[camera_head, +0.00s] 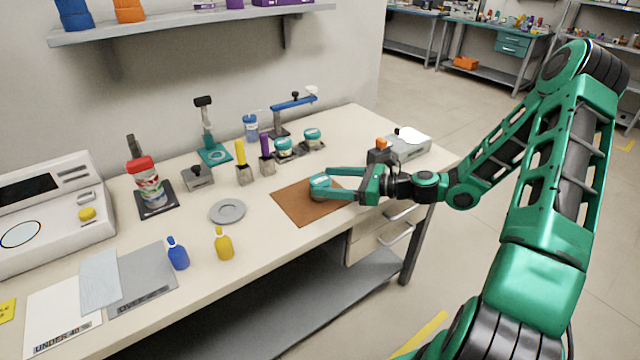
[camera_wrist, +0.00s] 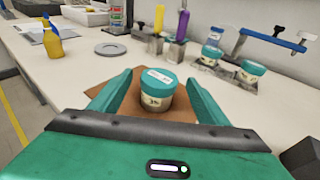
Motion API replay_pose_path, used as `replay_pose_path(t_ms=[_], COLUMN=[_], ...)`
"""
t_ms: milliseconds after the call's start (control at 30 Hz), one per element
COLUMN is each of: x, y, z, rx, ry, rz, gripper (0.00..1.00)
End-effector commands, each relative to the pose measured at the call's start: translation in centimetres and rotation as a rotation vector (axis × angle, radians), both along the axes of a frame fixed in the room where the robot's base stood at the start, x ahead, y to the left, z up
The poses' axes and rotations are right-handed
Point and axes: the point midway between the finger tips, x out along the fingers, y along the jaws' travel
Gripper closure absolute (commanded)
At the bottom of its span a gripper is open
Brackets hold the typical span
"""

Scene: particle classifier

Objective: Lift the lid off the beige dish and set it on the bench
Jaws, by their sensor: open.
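The beige dish (camera_wrist: 152,101) stands upright on a brown mat (camera_head: 294,207). Its teal lid (camera_wrist: 158,83), with a white label on top, sits on it. In the head view the lid (camera_head: 320,181) shows between my fingers and most of the dish is hidden. My gripper (camera_wrist: 150,90) is open, with one green finger on each side of the dish. In the head view my gripper (camera_head: 328,183) reaches in from the right, low over the mat. I cannot tell whether either finger touches the dish or lid.
Two similar teal-lidded jars (camera_head: 284,148) (camera_head: 313,137) stand in holders behind the mat. The bench (camera_head: 262,247) is clear between plate and mat.

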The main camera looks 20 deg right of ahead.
Motion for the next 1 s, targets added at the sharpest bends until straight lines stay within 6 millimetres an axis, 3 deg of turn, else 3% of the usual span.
replay_pose_path(t_ms=[200, 433, 467, 633, 1000], x=[1.8, 2.0, 2.0, 2.0, 2.0], y=[2.3, 2.4, 2.4, 2.4, 2.4], z=[-0.5, -0.6, -0.6, -0.6, -0.4], rx=[0.000, -0.001, -0.001, -0.001, -0.001], ry=[0.000, 0.001, 0.000, -0.001, -0.002], rz=[0.002, 0.000, 0.000, 0.000, 0.000], gripper=[0.31, 0.31, 0.33, 0.74, 0.75])
